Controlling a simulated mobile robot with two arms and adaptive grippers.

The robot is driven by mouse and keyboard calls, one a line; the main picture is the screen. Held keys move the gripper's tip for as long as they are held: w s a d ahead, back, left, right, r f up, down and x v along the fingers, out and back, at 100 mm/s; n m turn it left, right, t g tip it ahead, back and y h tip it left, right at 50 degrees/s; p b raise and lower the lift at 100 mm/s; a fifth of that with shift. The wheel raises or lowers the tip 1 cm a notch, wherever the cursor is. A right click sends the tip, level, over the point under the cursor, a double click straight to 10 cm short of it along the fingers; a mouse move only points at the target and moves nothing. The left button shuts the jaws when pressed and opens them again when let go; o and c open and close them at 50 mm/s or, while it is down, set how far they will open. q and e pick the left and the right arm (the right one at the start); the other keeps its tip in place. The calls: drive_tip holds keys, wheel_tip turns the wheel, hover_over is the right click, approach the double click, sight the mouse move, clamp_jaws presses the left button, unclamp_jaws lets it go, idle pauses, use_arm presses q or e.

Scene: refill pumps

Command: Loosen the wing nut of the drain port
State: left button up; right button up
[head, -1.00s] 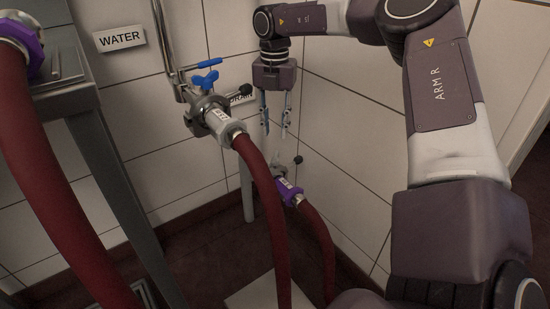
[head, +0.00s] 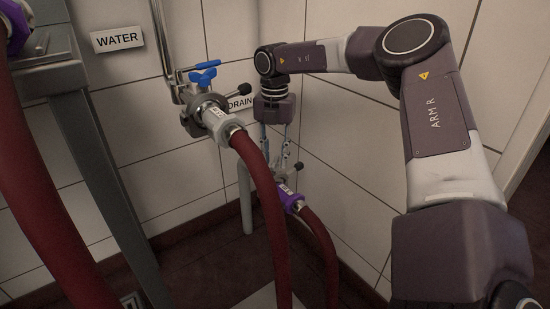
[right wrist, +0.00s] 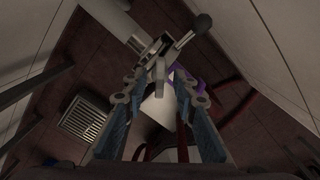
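In the right wrist view the gripper (right wrist: 158,88) is open and empty. The wing nut (right wrist: 160,70) of the port's clamp appears between the fingertips there; contact cannot be told. In the head view the fingers partly hide the clamp. My left gripper is not in view.
A water valve with a blue handle (head: 204,73) and a red hose (head: 259,185) stand close on the left of my right gripper. A black-knobbed lever (right wrist: 192,30) is beside the nut. A floor grate (right wrist: 84,117) lies below. A metal table (head: 98,150) stands at left.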

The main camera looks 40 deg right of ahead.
drive_tip(key=shift+c, duration=0.3)
clamp_jaws()
